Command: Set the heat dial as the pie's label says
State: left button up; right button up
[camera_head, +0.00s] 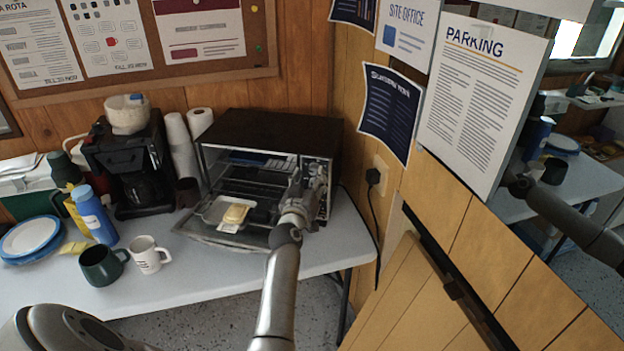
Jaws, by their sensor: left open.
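The toaster oven (270,127) stands on the white table with its door (205,236) folded down open. A yellow pie (236,213) in a light tray sits at the oven's open front. A small white label (229,228) shows at the pie's front, its print too small to read. My left gripper (308,183) is open at the control panel (318,165) on the oven's right side. It covers most of the panel, so the heat dial and its setting cannot be made out. I cannot tell whether the fingers touch a dial. My right gripper is not in view.
A wooden wall and a plugged socket (373,176) stand close on the right. A mirror reflects an arm.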

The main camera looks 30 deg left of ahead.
aim_at(314, 170)
pick_arm(q)
jog(key=shift+b+x, duration=0.5)
jog(key=shift+x, duration=0.9)
jog(key=shift+c, duration=0.5)
jog(key=c, duration=0.9)
